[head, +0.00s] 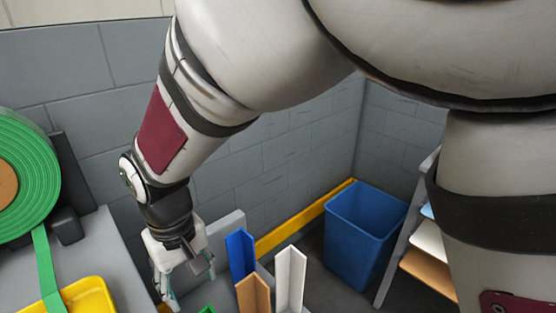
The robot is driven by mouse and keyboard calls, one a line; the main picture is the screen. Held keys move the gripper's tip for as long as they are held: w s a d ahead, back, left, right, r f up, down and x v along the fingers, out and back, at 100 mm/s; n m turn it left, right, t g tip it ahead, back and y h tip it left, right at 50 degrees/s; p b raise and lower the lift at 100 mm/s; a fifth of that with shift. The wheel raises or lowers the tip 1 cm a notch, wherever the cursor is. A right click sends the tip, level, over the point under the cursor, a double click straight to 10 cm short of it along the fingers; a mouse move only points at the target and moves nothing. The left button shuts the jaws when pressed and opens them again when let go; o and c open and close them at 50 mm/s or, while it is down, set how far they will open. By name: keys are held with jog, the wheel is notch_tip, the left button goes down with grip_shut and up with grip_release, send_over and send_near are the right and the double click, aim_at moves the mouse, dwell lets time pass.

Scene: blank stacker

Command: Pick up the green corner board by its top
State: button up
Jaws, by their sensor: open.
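The green corner board (207,309) shows only as a small green tip at the bottom edge of the head view; the rest of it is out of frame. My gripper (186,288) points down just above and left of that tip. Its fingers are apart and I see nothing between them. I cannot tell the exact gap between the fingers and the board.
Blue (241,252), tan (252,294) and white (290,277) corner boards stand upright close to the right. A blue bin (364,235) is in the corner. A green strap roll (28,175) and yellow tray (85,297) are at left. Shelves stand at right.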

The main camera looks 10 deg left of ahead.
notch_tip(320, 180, down, 14)
jog(key=b, duration=0.4)
jog(key=shift+s+r, duration=0.15)
jog(key=shift+s, duration=0.2)
jog(key=shift+c, duration=0.6)
jog(key=c, duration=0.8)
